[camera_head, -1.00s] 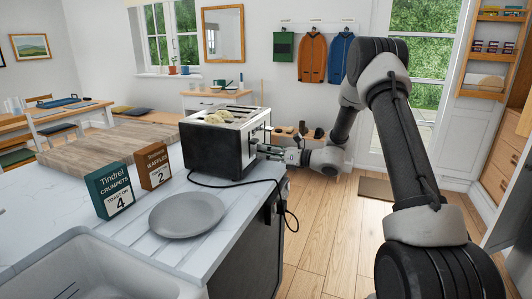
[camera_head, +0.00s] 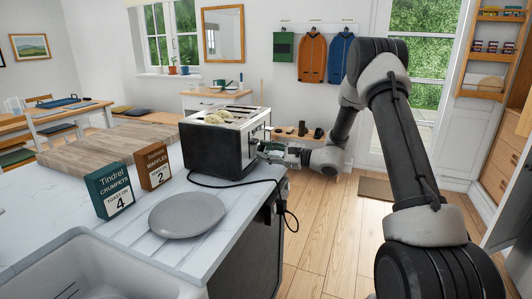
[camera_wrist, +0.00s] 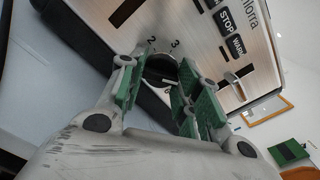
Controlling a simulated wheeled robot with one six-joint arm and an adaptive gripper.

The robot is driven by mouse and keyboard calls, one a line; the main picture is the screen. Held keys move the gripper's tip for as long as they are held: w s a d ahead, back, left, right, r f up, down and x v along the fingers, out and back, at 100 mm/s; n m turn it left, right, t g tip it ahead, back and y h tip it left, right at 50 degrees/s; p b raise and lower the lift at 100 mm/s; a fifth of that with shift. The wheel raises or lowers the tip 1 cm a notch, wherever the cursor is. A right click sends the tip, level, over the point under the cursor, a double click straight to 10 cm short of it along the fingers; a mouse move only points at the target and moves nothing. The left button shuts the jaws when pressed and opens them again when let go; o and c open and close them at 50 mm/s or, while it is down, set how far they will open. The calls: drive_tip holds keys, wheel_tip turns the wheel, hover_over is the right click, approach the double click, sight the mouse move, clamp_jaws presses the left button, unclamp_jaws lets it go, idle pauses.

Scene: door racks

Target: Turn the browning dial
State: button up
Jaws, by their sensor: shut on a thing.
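The black and steel toaster (camera_head: 215,145) stands on the white counter, with pale crumpets (camera_head: 218,118) in its top slots. In the wrist view its steel control face (camera_wrist: 205,45) shows STOP and WARM buttons. The round dark browning dial (camera_wrist: 161,68) has the numbers 2 and 3 visible beside it; other numbers are hidden. My gripper (camera_wrist: 160,85) has its green-padded fingers around the dial, shut on it. In the head view my gripper (camera_head: 268,150) is at the toaster's right end, and the dial is hidden there.
A green crumpets box (camera_head: 110,190) reads "toast on 4"; a brown waffles box (camera_head: 153,166) shows 2. A grey plate (camera_head: 187,215) lies in front of the toaster. The black cord (camera_head: 235,187) runs over the counter edge. Open floor lies to the right.

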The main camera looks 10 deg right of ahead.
drive_tip(key=n, duration=0.6)
drive_tip(key=shift+n, duration=0.3)
idle(0.4)
drive_tip(key=o, duration=1)
drive_tip(key=shift+o, duration=0.2)
drive_tip(key=shift+d, duration=0.1)
drive_tip(key=v, duration=1.2)
